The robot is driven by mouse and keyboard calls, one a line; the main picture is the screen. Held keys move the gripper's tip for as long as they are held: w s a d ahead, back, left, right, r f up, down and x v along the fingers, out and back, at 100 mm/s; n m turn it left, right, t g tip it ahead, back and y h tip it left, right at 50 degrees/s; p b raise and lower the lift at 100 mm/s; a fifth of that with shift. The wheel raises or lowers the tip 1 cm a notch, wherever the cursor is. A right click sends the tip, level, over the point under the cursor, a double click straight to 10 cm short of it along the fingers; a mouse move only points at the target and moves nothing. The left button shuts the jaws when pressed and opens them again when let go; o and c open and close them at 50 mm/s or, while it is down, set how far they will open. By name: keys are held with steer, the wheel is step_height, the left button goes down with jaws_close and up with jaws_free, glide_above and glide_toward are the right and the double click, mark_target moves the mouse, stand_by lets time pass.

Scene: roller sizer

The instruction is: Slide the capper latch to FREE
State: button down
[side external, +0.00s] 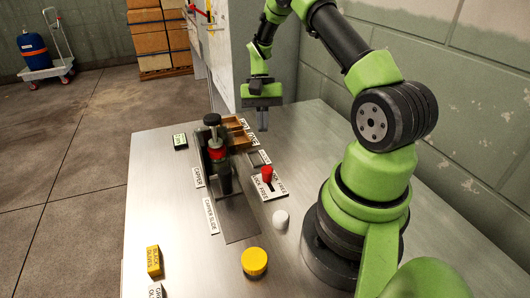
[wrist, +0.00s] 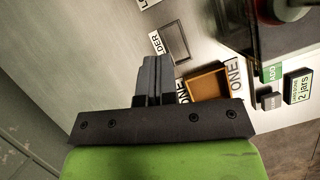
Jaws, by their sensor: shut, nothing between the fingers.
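The capper latch is a red knob (side external: 267,173) standing on a small white plate with a dark slot, in the middle of the table. The label beside the slot (side external: 279,188) reads LOCK and FREE; the knob sits toward the far part of the slot, and I cannot tell which word it matches. The capper (side external: 219,160), a dark press with a red band, stands left of the latch. My gripper (side external: 263,128) is shut and empty, pointing down above the table's far part, beyond the latch and clear of it. Its fingers also show in the wrist view (wrist: 157,78), where the latch is not visible.
Wooden bins (side external: 241,139) stand behind the capper, near my gripper; one shows in the wrist view (wrist: 208,84). A dark holder plate (wrist: 171,42) lies nearby. A white cylinder (side external: 281,220) and yellow-lidded jar (side external: 254,262) stand nearer the front. A wall bounds the right.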

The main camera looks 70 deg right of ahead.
mark_target(271, 170)
steer(key=x, duration=0.6)
steer(key=shift+r, duration=0.1)
steer(key=shift+s+a+r, duration=0.15)
steer(key=shift+s+a, duration=0.2)
steer(key=shift+a, duration=0.25)
steer(key=shift+s+a+r, duration=0.15)
steer(key=shift+s+a, duration=0.2)
steer(key=shift+a, duration=0.3)
steer(key=shift+s+a, duration=0.25)
steer(key=shift+a, duration=0.15)
steer(key=shift+s+a, duration=1.25)
steer(key=shift+s, duration=0.05)
